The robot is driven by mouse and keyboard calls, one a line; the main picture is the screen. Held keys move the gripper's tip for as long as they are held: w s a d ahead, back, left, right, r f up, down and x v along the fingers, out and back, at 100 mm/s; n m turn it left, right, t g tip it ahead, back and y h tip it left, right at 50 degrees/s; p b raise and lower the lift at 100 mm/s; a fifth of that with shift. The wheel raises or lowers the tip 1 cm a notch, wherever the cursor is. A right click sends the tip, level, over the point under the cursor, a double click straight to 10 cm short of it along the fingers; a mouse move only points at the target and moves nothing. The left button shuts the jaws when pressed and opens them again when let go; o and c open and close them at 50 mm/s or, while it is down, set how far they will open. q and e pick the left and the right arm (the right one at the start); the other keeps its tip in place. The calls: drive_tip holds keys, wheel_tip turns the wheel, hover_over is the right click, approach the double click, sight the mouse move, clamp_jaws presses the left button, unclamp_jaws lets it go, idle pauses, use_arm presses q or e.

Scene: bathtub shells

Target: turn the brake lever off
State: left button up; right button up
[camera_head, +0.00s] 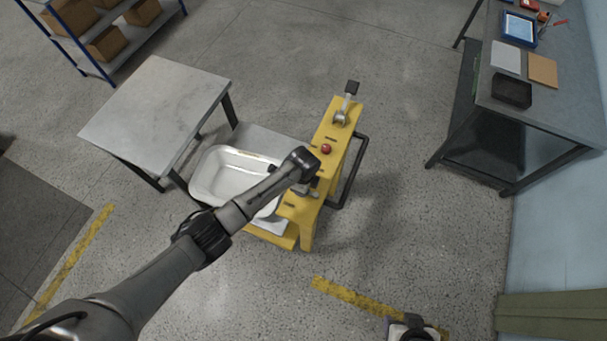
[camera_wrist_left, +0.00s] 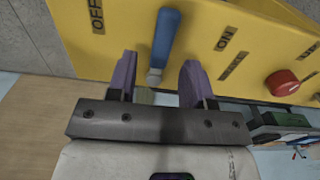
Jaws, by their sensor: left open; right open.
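The yellow brake stand (camera_head: 310,205) stands at the middle of the head view. In the left wrist view its yellow panel (camera_wrist_left: 110,55) carries a lever with a blue handle (camera_wrist_left: 165,38), with an OFF label (camera_wrist_left: 97,15) to its left and an ON label (camera_wrist_left: 226,39) to its right. My left gripper (camera_wrist_left: 157,74) is open, its purple fingers on either side of the lever, with gaps visible. In the head view my left arm hides this lever. My right gripper (camera_head: 412,328) is at the bottom edge, partly cut off, well away from the stand.
A red button (camera_head: 326,149) and a second lever with a black knob (camera_head: 351,87) are farther along the stand. A white tub (camera_head: 204,182) sits left of it, beside a grey table (camera_head: 155,105). A workbench (camera_head: 560,95) is at right. Floor right of the stand is clear.

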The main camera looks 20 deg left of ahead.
use_arm(q)
wheel_tip(320, 180, up, 12)
drive_tip(key=shift+f, duration=0.15)
idle(0.3)
idle(0.5)
